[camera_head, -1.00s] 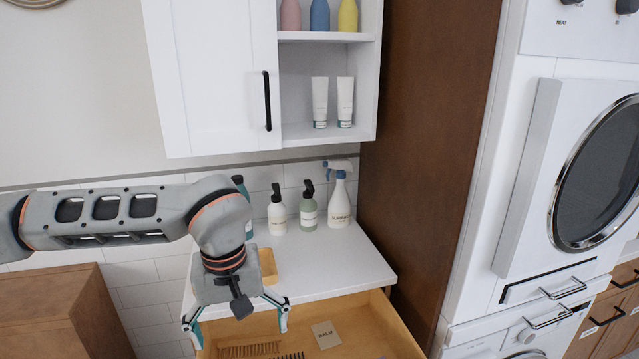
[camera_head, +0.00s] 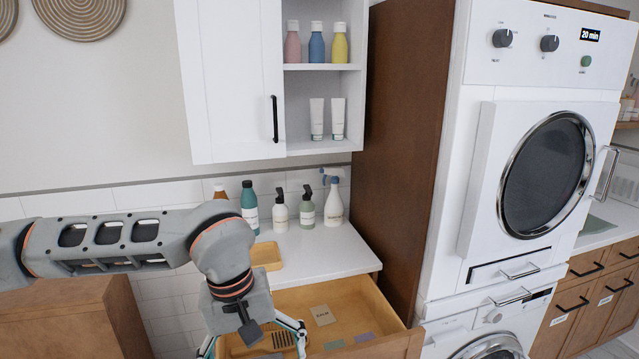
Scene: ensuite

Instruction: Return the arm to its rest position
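My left arm reaches in from the left, and my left gripper (camera_head: 253,343) points down over the open wooden drawer (camera_head: 365,296) below the white counter. The fingertips are partly cut off by the bottom edge. A comb or brush (camera_head: 283,340) in the drawer shows between the fingers. A small beige card (camera_head: 322,315) lies in the drawer to the right of the gripper. My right gripper is not in view.
Several bottles, including a teal one (camera_head: 250,207) and a white spray bottle (camera_head: 333,203), stand on the counter (camera_head: 325,253) behind the arm. A wooden tray (camera_head: 266,256) is near the wrist. A white wall cabinet (camera_head: 235,80) hangs above. Stacked machines (camera_head: 480,190) stand right.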

